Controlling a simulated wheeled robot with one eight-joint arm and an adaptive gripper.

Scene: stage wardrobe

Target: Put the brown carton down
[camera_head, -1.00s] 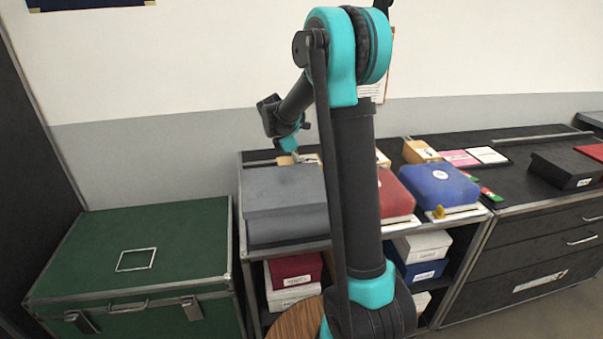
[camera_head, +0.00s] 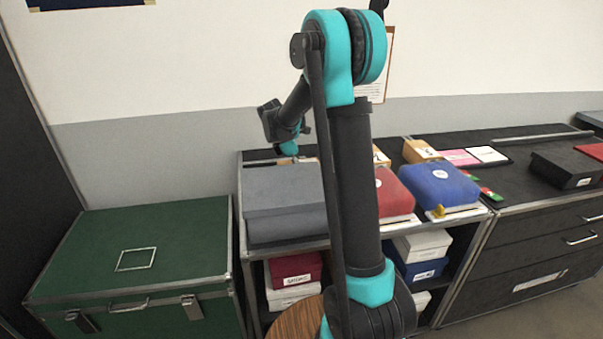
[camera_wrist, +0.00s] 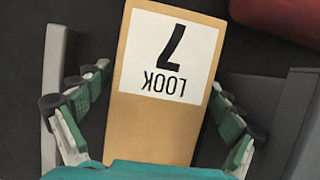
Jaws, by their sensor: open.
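The brown carton (camera_wrist: 150,129) shows in the wrist view, with a white label reading "LOOK 7" upside down. It lies on a dark surface, between the spread fingers of my gripper (camera_wrist: 160,98). The jaws are open, with gaps showing beside the carton near the fingertips. In the head view my gripper (camera_head: 289,147) is small and low behind the grey box, and its fingertips are hard to make out. A thin tan strip (camera_head: 309,160) shows behind the grey box; most of what lies there is hidden.
A green trunk (camera_head: 185,245) stands left. A red object (camera_wrist: 283,15) is near the carton.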

